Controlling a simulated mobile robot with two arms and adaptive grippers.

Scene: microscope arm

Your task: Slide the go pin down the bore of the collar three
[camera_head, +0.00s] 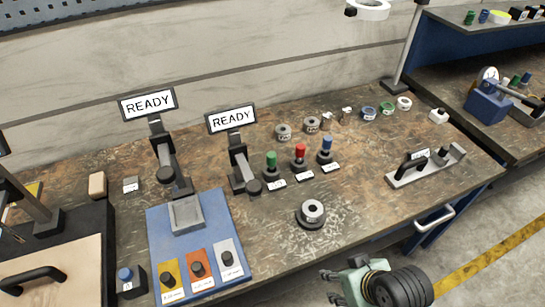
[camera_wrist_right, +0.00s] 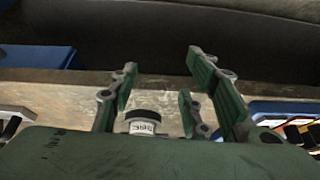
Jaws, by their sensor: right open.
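Three upright handled pins stand in dark bases behind small white labels: a green-topped pin (camera_head: 271,160), a red-topped pin (camera_head: 300,153) and a blue-topped pin (camera_head: 326,146). The label text is too small to read, so I cannot tell which is the go pin. A grey metal collar (camera_head: 312,211) with a dark bore sits on a round dark base at the middle front; its marking is unreadable. My right gripper (camera_head: 334,286) is open and empty beyond the table's front edge. In the right wrist view its fingers (camera_wrist_right: 166,85) are spread apart. My left gripper is out of sight.
More collars, including a grey one (camera_head: 283,132) and a green one (camera_head: 387,108), line the back. Two READY displays (camera_head: 148,104) stand at left behind a blue tray (camera_head: 240,277). A handled fixture (camera_head: 425,166) lies at right. The table right of the front collar is clear.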

